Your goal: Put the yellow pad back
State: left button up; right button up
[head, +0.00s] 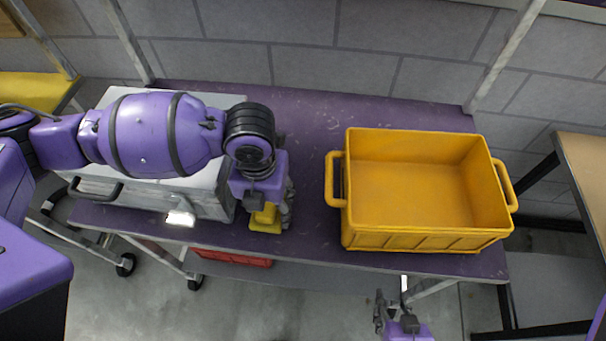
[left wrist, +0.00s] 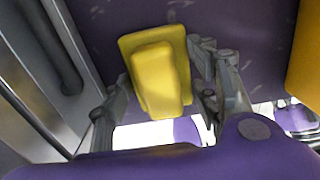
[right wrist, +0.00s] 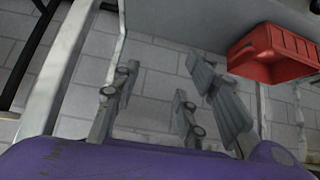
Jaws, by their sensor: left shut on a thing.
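The yellow pad (head: 265,218) is a small yellow block on a wider flat base. It is at the front edge of the purple tabletop, between the silver case and the yellow crate. In the left wrist view the pad (left wrist: 162,80) lies between the fingers of my left gripper (left wrist: 163,88). My left gripper (head: 270,212) is shut on the pad and partly hides it in the head view. Whether the pad touches the tabletop I cannot tell. My right gripper (head: 392,316) is low in front of the table; in the right wrist view its fingers (right wrist: 150,105) are apart and empty.
A yellow crate (head: 425,243) with side handles stands empty on the purple table (head: 305,165), right of the pad. A silver case (head: 205,200) stands left of it under my left arm. A red bin (head: 232,258) sits below the tabletop; it also shows in the right wrist view (right wrist: 275,52).

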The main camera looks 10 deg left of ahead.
pick_arm(q)
jog(key=shift+s+r, duration=0.15)
jog(key=shift+s, duration=0.2)
jog(key=shift+a, duration=0.2)
jog(key=shift+w, duration=0.2)
jog(key=o, duration=0.7)
jog(key=shift+w+f, duration=0.1)
jog(key=shift+f, duration=0.1)
jog(key=shift+o, duration=2)
jog(key=shift+r, duration=0.2)
notch_tip(320, 180, up, 12)
jog(key=p, duration=0.1)
pick_arm(e)
jog(key=shift+w+a+r, duration=0.3)
jog(key=shift+a+r, duration=0.15)
jog(key=shift+r, duration=0.25)
